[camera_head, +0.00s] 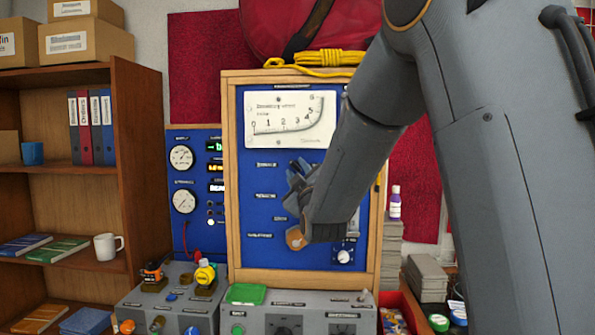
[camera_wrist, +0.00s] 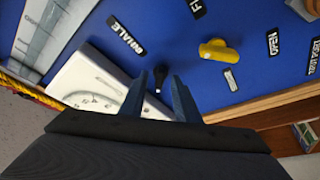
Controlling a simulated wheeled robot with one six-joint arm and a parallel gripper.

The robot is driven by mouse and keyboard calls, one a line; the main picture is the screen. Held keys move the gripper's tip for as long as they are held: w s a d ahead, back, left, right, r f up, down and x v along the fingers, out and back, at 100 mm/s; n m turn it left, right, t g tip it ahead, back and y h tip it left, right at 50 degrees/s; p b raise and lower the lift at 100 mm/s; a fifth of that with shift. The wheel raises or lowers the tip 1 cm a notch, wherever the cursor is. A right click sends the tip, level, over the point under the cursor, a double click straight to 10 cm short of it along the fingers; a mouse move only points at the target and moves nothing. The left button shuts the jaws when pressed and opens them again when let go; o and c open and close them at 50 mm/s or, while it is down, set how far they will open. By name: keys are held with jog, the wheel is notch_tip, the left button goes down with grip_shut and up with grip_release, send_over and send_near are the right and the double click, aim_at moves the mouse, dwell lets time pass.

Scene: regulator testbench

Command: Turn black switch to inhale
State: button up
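In the wrist view, a small black switch (camera_wrist: 159,77) sticks out of the blue panel (camera_wrist: 160,30). It shows between the two fingers of my gripper (camera_wrist: 160,93), which are apart with a gap on each side of it. Whether a finger touches the switch cannot be told. In the head view, my gripper (camera_head: 299,174) is in front of the blue panel (camera_head: 258,205), and the arm hides the switch there.
A yellow knob (camera_wrist: 218,50) stands right of the switch in the wrist view. A white gauge (camera_head: 291,119) is above my gripper in the head view. A wooden frame (camera_head: 232,180) borders the panel, and grey control boxes (camera_head: 300,312) stand below.

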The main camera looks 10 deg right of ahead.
grip_shut()
jog(key=shift+f+m+b, duration=0.1)
jog(key=shift+m+b, duration=0.2)
jog(key=shift+b, duration=0.2)
jog(key=shift+w+a+m+g+h+b, duration=0.1)
jog(key=shift+a+m+g+h+b, duration=0.35)
jog(key=shift+m+h+b, duration=2.25)
jog(key=shift+w+a+m+g+h+b, duration=0.1)
jog(key=shift+m+g+h+b, duration=0.75)
jog(key=shift+m+b, duration=3.5)
jog(key=shift+w+a+m+g+h+b, duration=0.1)
jog(key=shift+a+m+g+h+b, duration=0.3)
jog(key=shift+m+h+b, duration=3.2)
jog(key=m+y+p, duration=0.3)
jog(key=m, duration=0.1)
jog(key=shift+d+g+p, duration=0.1)
jog(key=shift+g+p, duration=0.2)
jog(key=shift+p, duration=0.1)
grip_release()
